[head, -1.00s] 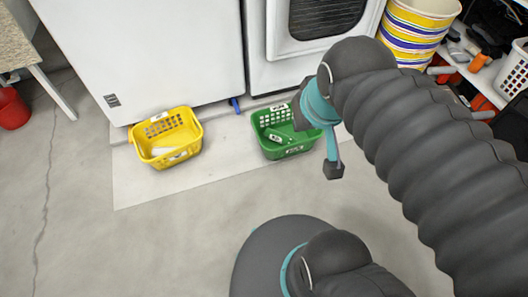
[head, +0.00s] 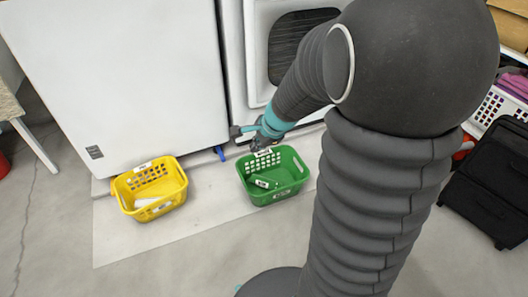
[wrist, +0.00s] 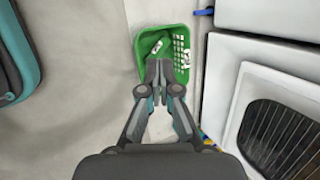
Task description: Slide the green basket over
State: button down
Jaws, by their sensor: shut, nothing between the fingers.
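The green basket (head: 262,199) stands upright on the pale floor strip in front of the white appliances, with a small white labelled item inside. It also shows in the wrist view (wrist: 146,62), above the middle of the picture. My gripper (head: 258,140) is at the basket's back-left rim in the head view. In the wrist view my gripper (wrist: 159,68) has its fingertips together over the near end of the basket. It is shut and empty. I cannot tell whether it touches the rim.
A yellow basket (head: 160,208) with a white item inside stands to the left, a gap apart. White appliances (head: 120,80) stand close behind both baskets. A black case (head: 490,185) is at the right. The floor in front is clear.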

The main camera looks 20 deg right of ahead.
jog(key=d+f+m+g+h+b, duration=0.1)
jog(key=d+f+m, duration=0.45)
jog(key=f, duration=0.45)
jog(key=d+f+m+g+h, duration=0.1)
jog(key=d+f+m, duration=0.45)
jog(key=f, duration=0.55)
jog(key=d+f+m+b, duration=0.1)
jog(key=d+f+m, duration=0.5)
jog(key=f, duration=0.4)
jog(key=w+a+f+b, duration=0.1)
jog(key=w+f+b, duration=0.2)
jog(key=w+f, duration=0.4)
notch_tip(320, 180, down, 2)
jog(key=shift+a+f+m+b, duration=0.25)
jog(key=shift+a+m+b, duration=0.05)
jog(key=shift+m+b, duration=0.1)
jog(key=shift+w, duration=0.1)
